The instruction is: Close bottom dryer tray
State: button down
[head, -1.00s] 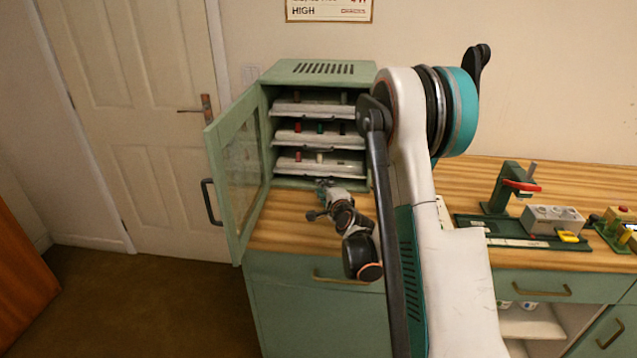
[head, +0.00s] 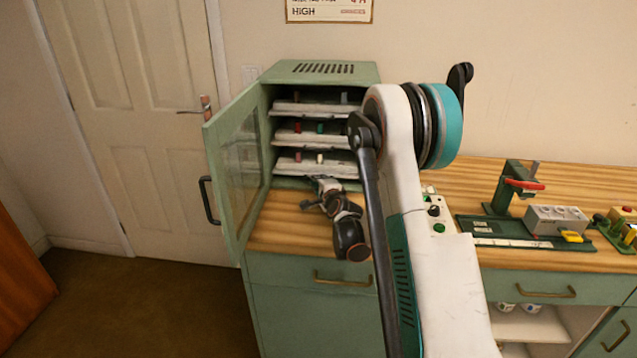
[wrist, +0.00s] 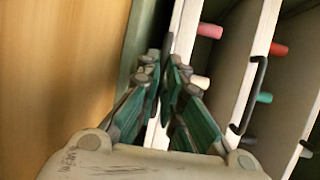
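The dryer (head: 318,72) is a green cabinet with its glazed door (head: 238,165) swung open to the left. The bottom dryer tray (head: 312,168) is a pale shelf with small coloured pieces on it, the lowest of three trays. It also shows in the wrist view (wrist: 188,38), running up the picture. My gripper (head: 322,183) is at the front of this tray, low in the dryer opening. In the wrist view my gripper (wrist: 166,72) has its fingers together, with the tips at the tray's front edge by a dark handle-like part. The tips partly hide the contact.
The middle tray (head: 312,141) and top tray (head: 308,109) sit above, with dark handles. The wooden counter (head: 283,228) is clear in front of the dryer. A green press (head: 506,190) and a grey block (head: 556,219) stand to the right.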

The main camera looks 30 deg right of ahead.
jog(key=shift+w+d, duration=0.45)
jog(key=shift+w, duration=0.15)
jog(key=shift+r, duration=0.1)
jog(key=c, duration=2)
grip_release()
jog(key=v, duration=1.2)
jog(key=shift+w, duration=0.1)
